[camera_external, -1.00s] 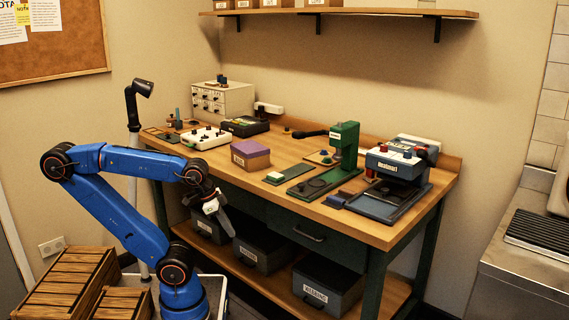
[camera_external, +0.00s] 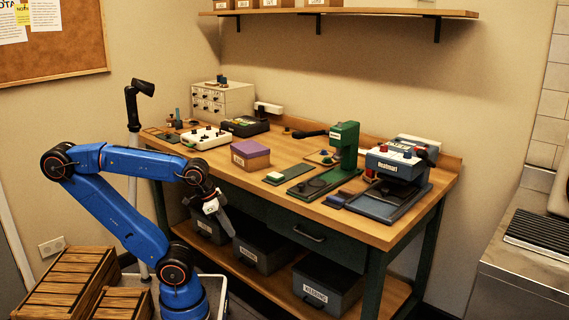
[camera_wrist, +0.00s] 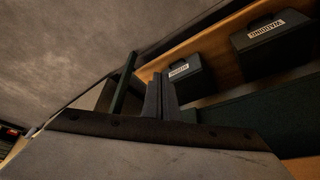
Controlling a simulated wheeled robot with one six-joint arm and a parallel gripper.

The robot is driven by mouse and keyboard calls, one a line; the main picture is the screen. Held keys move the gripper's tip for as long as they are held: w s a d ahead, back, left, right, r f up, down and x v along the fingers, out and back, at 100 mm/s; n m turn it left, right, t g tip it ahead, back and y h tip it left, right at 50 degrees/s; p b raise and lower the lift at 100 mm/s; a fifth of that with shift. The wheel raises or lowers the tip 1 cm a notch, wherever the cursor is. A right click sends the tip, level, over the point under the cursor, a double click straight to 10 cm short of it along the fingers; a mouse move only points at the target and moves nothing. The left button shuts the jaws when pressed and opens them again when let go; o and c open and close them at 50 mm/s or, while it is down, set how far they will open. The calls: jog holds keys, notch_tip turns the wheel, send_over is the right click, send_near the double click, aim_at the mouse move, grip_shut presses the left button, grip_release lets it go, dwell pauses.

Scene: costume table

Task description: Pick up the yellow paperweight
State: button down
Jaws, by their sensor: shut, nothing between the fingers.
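I cannot pick out a yellow paperweight for certain in either view; the small items on the workbench are too small to tell. My gripper (camera_external: 229,230) hangs in front of the workbench (camera_external: 300,212), below its top edge and pointing down. Its fingers are shut and empty. In the wrist view the closed fingers of my gripper (camera_wrist: 161,80) point toward the dark bins on the lower shelf, with no bench-top objects in sight.
A purple-topped box (camera_external: 250,154), a green press (camera_external: 344,145), a blue machine (camera_external: 392,165) and a white switch box (camera_external: 206,137) stand on the bench. Labelled bins (camera_external: 328,287) fill the lower shelf. Wooden crates (camera_external: 70,280) stand beside my base. The bench's front middle has bare wood.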

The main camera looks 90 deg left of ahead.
jog(key=c, duration=1.5)
grip_release()
